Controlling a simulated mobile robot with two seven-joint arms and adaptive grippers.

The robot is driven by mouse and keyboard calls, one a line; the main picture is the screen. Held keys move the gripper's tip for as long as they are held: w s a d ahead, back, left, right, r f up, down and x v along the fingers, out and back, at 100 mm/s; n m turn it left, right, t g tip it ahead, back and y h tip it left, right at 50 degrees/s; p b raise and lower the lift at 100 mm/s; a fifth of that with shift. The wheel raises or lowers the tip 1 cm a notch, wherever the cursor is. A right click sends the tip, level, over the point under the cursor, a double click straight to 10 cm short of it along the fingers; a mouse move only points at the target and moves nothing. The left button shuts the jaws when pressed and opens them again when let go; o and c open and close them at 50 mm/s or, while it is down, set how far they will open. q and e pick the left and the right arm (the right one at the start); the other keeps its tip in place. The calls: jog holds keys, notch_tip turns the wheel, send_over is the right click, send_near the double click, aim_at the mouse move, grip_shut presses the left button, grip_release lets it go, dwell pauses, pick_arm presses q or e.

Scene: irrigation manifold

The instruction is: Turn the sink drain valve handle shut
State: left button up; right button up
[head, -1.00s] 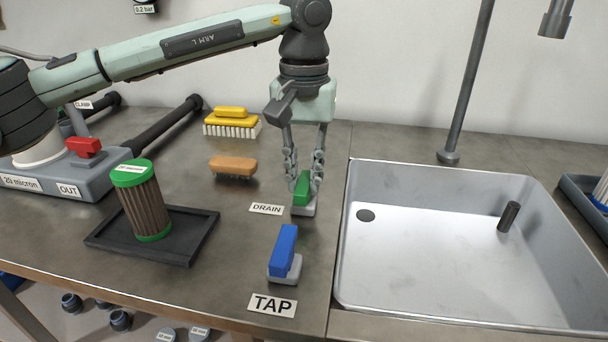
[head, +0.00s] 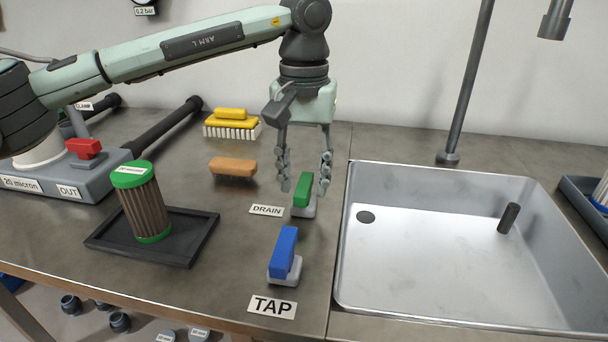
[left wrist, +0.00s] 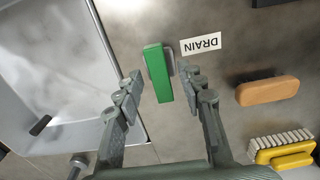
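The green drain valve handle (head: 302,190) stands on its small grey base (head: 303,211), right of the DRAIN label (head: 266,210) and left of the sink. In the left wrist view the green handle (left wrist: 158,73) lies ahead of and between the fingertips, with the DRAIN label (left wrist: 201,43) beside it. My left gripper (head: 306,188) is open around the handle's place, its fingers apart, and I see no clear contact. It also shows in the left wrist view (left wrist: 160,88). My right gripper is not in view.
The blue TAP handle (head: 284,251) stands nearer the front. An orange brush (head: 233,167) and a yellow brush (head: 232,123) lie behind to the left. A green-capped filter (head: 145,205) stands on a black tray (head: 191,248). The sink (head: 420,295) is at right.

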aim_at(304, 184)
pick_arm(q)
notch_tip(304, 184, up, 12)
dwell(0.5)
jog(key=shift+s, duration=0.1)
